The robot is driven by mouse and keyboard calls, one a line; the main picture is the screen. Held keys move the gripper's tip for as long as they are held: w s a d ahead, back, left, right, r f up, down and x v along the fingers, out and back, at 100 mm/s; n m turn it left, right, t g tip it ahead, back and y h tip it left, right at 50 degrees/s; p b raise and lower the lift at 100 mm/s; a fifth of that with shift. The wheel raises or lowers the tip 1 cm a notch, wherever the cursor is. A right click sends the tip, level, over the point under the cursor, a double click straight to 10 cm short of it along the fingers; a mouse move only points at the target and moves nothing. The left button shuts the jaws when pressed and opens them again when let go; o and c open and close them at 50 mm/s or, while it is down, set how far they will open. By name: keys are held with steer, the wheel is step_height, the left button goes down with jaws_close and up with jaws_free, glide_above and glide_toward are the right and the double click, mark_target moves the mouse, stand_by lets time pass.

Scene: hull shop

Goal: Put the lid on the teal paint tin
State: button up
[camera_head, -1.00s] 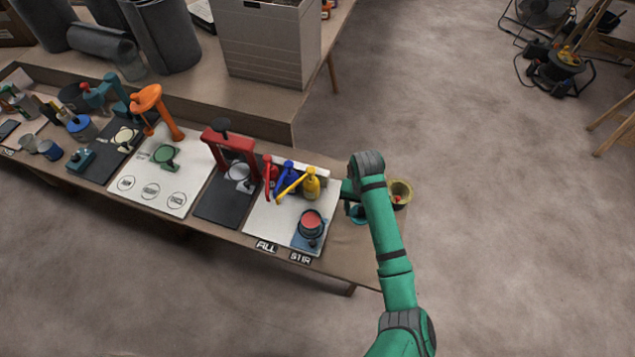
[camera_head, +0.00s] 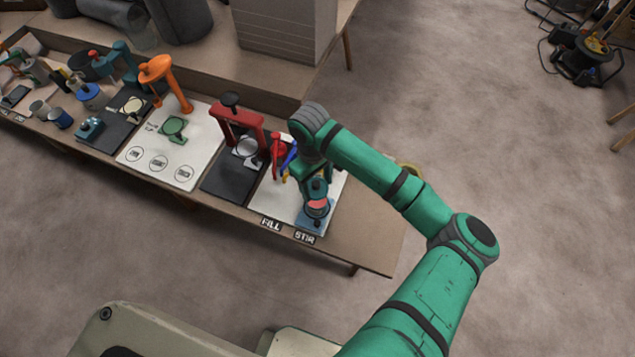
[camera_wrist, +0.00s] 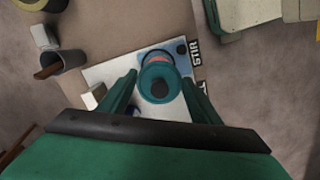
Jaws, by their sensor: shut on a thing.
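My gripper (camera_head: 314,178) is at the right end of the bench and is shut on the teal lid (camera_wrist: 150,99), which has a dark round knob. The lid is over the near part of the white board, close to the teal paint tin (camera_head: 318,212). The tin stands on a blue pad by the STIR label, and reddish paint shows in its open top. In the wrist view, the lid overlaps the tin (camera_wrist: 153,58) and hides part of it. A gap between lid and tin cannot be judged exactly.
A red press (camera_head: 238,118) and red and blue pump bottles (camera_head: 278,152) stand left of my gripper. A grey cup (camera_wrist: 66,62) with a brown stick shows in the wrist view.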

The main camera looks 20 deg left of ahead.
steer(key=shift+f, duration=3.1)
steer(key=shift+d, duration=0.15)
steer(key=shift+f, duration=0.2)
stand_by(0.4)
steer(key=o, duration=1.2)
steer(key=shift+c, duration=0.2)
steer(key=shift+o, duration=0.6)
steer(key=o, duration=0.3)
steer(key=shift+o, duration=0.2)
steer(key=shift+r, duration=0.1)
